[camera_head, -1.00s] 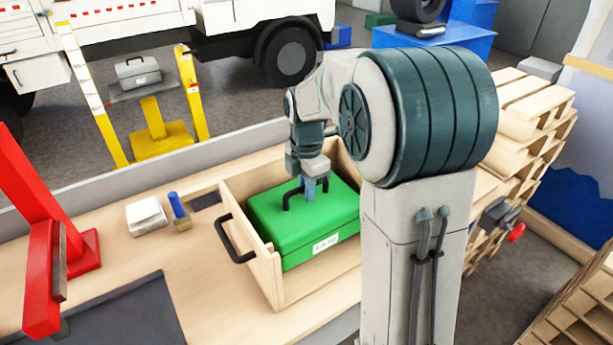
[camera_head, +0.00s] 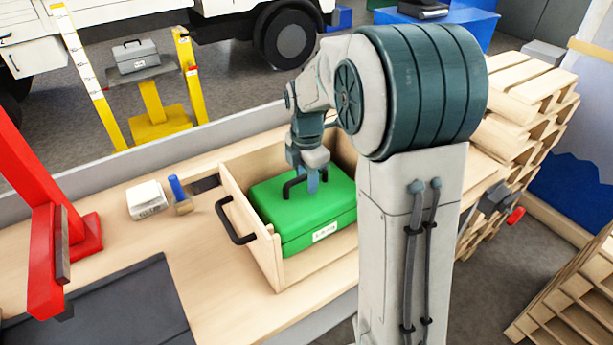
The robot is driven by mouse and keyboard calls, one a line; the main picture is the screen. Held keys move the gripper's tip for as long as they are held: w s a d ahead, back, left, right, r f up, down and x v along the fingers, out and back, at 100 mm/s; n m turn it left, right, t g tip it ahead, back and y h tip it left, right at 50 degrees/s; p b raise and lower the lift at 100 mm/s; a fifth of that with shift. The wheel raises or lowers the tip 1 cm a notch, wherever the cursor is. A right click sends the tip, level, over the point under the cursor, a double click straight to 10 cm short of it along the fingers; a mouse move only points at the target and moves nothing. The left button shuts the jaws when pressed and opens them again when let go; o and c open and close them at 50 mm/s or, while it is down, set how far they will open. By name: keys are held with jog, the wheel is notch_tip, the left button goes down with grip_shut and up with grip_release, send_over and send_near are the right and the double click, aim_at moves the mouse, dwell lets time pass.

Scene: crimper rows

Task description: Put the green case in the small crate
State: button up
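The green case (camera_head: 303,212) sits inside the small wooden crate (camera_head: 247,220), its top near the height of the crate's walls. It looks roughly level, with its white label facing the viewer. My gripper (camera_head: 317,180) points down at the case's black handle (camera_head: 292,188), with its fingers at the handle's right part. The fingers appear closed on the handle, though their far side is hidden. My arm hides the right part of the crate. Whether the case's underside touches the crate floor is hidden.
The crate stands on a wooden bench (camera_head: 215,265). To its left are a blue-handled tool (camera_head: 179,192), a white block (camera_head: 147,199), a dark mat (camera_head: 110,315) and a red frame (camera_head: 75,235). A grey case (camera_head: 137,58) sits on a yellow stand behind. Stacked pallets (camera_head: 520,100) are right.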

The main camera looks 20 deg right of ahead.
notch_tip(320, 180, up, 11)
jog(key=s+f+m+t, duration=0.1)
jog(key=s+f+m, duration=0.1)
jog(key=s+m, duration=0.8)
jog(key=s+f+m+t, duration=0.2)
jog(key=s+f+m, duration=0.1)
jog(key=s+m, duration=0.8)
jog(key=shift+m, duration=0.3)
